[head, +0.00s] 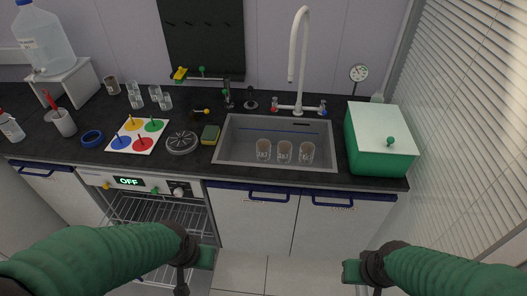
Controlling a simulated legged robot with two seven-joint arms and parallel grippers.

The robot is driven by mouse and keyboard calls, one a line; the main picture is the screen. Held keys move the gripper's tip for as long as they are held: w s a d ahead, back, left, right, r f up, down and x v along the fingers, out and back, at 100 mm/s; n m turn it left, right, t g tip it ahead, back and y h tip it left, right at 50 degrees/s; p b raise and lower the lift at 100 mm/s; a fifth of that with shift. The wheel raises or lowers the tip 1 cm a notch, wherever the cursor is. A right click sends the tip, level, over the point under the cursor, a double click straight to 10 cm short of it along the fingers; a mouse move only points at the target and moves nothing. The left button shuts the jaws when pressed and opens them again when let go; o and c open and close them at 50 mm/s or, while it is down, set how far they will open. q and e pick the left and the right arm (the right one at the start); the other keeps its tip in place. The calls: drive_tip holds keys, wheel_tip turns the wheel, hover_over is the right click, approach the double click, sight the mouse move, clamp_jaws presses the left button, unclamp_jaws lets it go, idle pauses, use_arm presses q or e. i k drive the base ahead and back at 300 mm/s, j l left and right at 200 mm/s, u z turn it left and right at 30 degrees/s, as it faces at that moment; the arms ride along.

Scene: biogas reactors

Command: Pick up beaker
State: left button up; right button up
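Three clear beakers stand in a row in the grey sink (232,142): a left one (263,150), a middle one (284,152) and a right one (307,152). Several more clear glass vessels (135,95) stand at the back left of the counter. My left gripper (195,268) and my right gripper (362,275) are low in the head view, in front of the cabinets and well short of the sink. Neither touches a beaker, and I see nothing held. Their finger gaps do not show clearly.
A white tap (300,60) rises behind the sink. A green box with a pale lid (380,130) stands to its right.

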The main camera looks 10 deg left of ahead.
sight(264, 146)
drive_tip(key=i+l+u, duration=0.75)
drive_tip(key=i+l, duration=0.45)
